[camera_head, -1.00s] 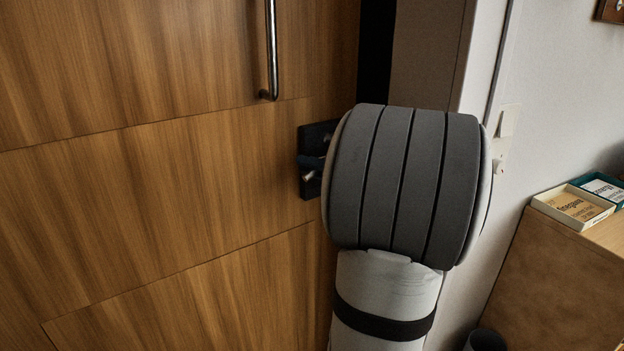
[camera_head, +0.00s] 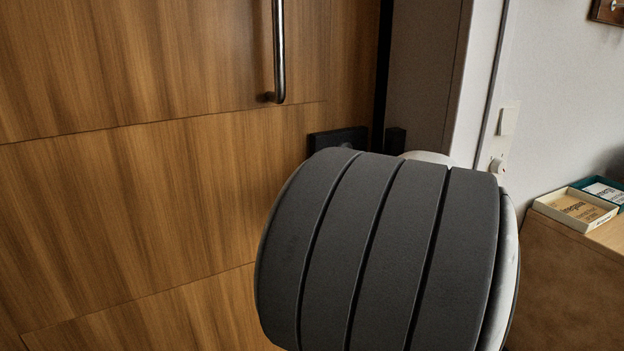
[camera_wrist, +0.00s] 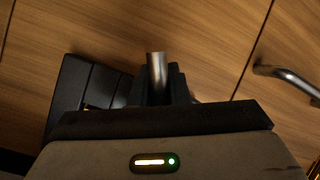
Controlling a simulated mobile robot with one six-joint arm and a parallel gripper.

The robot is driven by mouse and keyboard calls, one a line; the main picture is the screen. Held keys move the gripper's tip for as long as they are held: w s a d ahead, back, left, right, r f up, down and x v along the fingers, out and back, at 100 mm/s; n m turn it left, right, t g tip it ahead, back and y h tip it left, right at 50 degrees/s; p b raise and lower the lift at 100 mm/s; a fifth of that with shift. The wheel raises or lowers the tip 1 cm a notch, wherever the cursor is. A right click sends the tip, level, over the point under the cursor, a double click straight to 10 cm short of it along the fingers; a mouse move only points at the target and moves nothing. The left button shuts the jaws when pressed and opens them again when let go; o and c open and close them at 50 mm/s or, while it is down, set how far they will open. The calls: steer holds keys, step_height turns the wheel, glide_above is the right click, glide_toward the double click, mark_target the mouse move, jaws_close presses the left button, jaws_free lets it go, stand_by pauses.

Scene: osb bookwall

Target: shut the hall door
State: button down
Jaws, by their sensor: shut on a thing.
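The hall door (camera_head: 150,200) is a wood-grain panel filling the left and middle of the head view. A narrow dark gap (camera_head: 383,70) shows between its right edge and the frame. A black lock plate (camera_head: 338,140) sits near that edge, mostly behind my arm; it also shows in the wrist view (camera_wrist: 70,95). In the wrist view my gripper (camera_wrist: 159,84) is shut on a short metal lever handle (camera_wrist: 156,64). My arm hides the gripper and lever in the head view.
A vertical metal pull bar (camera_head: 279,50) stands out from the door, left of the lock plate. The door frame (camera_head: 425,80) and a white wall with a switch (camera_head: 508,120) are to the right. A wooden cabinet (camera_head: 560,270) with small boxes (camera_head: 577,207) stands at the lower right.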

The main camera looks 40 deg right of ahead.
steer(key=s+a+m+h+b, duration=0.1)
steer(key=s+a, duration=0.1)
steer(key=s, duration=0.5)
steer(key=shift+a+h, duration=0.35)
steer(key=shift+h, duration=0.05)
steer(key=c, duration=1.8)
jaws_free()
steer(key=shift+o, duration=0.6)
steer(key=shift+s+a+t, duration=0.15)
steer(key=shift+s+t, duration=0.15)
steer(key=o, duration=0.3)
steer(key=shift+w, duration=0.1)
steer(key=s+d, duration=0.1)
steer(key=s, duration=0.6)
steer(key=shift+s+d+p, duration=0.3)
steer(key=shift+s+d, duration=0.05)
steer(key=shift+s, duration=0.05)
